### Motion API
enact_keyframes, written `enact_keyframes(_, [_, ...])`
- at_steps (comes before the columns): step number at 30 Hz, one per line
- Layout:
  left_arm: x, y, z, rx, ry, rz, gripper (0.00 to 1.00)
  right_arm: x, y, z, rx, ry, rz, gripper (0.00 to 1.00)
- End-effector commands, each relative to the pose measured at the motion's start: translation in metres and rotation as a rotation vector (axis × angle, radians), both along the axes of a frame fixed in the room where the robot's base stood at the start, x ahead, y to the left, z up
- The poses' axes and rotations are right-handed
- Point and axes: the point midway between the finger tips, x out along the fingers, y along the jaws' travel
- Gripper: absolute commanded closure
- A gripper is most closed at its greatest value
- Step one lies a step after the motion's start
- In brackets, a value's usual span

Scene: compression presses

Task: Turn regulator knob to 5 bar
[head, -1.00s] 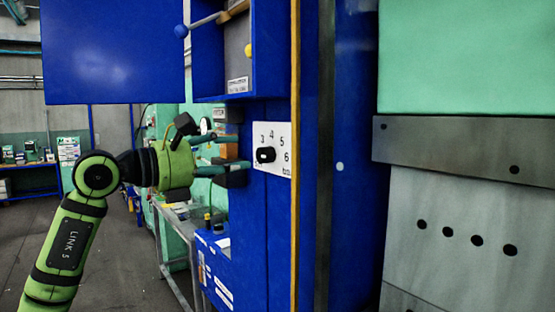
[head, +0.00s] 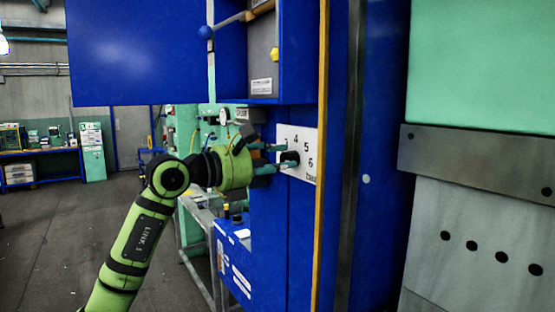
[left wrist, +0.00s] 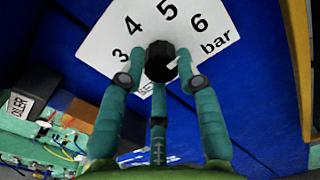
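The regulator knob (head: 291,156) is black and round and sits on a white dial plate (head: 312,136) on the blue press panel. The left wrist view shows the knob (left wrist: 161,58) below the numbers 3 to 6 and the word "bar". A small pale mark shows at the right of its face; its exact reading is unclear. My left gripper (head: 284,155) reaches the knob from the left. Its teal fingertips lie on both sides of the knob, closed in on it. The fingers partly hide the plate's lower left. My right gripper is in neither view.
A blue cabinet door (head: 137,52) hangs open above my left arm. A yellow vertical strip (head: 321,160) runs just right of the dial. A blue box (head: 237,260) and a metal-framed table stand below. Open floor (head: 60,240) lies at the left.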

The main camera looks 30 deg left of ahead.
Motion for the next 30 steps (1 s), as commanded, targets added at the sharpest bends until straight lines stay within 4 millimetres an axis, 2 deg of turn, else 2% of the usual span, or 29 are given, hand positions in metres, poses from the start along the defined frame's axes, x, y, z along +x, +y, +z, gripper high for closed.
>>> enact_keyframes(14, [-0.0010, -0.0001, 0.0034, -0.049, 0.008, -0.002, 1.00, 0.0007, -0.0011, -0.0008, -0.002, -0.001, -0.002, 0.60])
enact_keyframes(30, [-0.0012, 0.0020, 0.0057, -0.425, 0.157, -0.001, 1.00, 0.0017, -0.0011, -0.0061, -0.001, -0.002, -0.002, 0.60])
